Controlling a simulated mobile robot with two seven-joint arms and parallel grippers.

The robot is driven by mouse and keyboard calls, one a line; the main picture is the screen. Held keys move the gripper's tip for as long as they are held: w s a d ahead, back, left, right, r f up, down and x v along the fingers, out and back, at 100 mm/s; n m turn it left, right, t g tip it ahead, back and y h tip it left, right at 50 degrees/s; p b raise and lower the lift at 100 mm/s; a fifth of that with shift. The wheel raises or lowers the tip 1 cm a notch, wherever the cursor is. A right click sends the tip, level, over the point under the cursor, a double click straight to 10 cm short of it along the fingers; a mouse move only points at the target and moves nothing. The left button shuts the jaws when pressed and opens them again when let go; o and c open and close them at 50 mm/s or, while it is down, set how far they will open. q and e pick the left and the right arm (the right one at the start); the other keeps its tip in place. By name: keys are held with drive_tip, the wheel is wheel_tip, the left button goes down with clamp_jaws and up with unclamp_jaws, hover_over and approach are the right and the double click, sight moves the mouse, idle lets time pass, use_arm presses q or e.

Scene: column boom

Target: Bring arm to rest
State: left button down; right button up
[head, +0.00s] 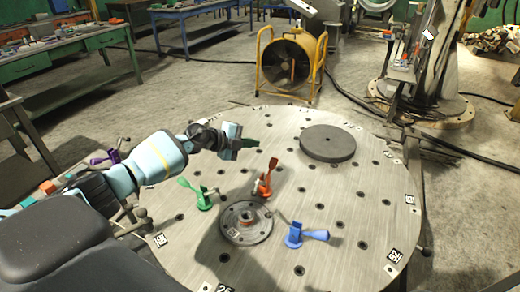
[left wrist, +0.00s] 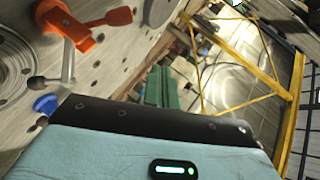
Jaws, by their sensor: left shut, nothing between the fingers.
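My left arm comes in from the left over the round metal table (head: 345,215). Its gripper (head: 250,143) hangs over the far middle part of the table, with small dark green fingertips shut and empty. The green fingers (left wrist: 160,87) also show in the left wrist view, beyond my light blue wrist housing. The gripper is apart from the red-orange clamp (head: 265,180), which stands nearer the camera. My right arm and gripper are not in view.
On the table are a green clamp (head: 197,193), a blue clamp (head: 305,235), a round flange (head: 246,222) and a dark disc (head: 327,143). A purple clamp (head: 105,157) is at the left edge. A yellow fan (head: 287,63) stands behind on open floor.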

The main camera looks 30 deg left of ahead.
use_arm(q)
drive_tip(key=shift+s+a+r, duration=0.4)
drive_tip(key=shift+s+r, duration=0.1)
drive_tip(key=shift+r, duration=0.1)
drive_tip(key=shift+d, duration=0.1)
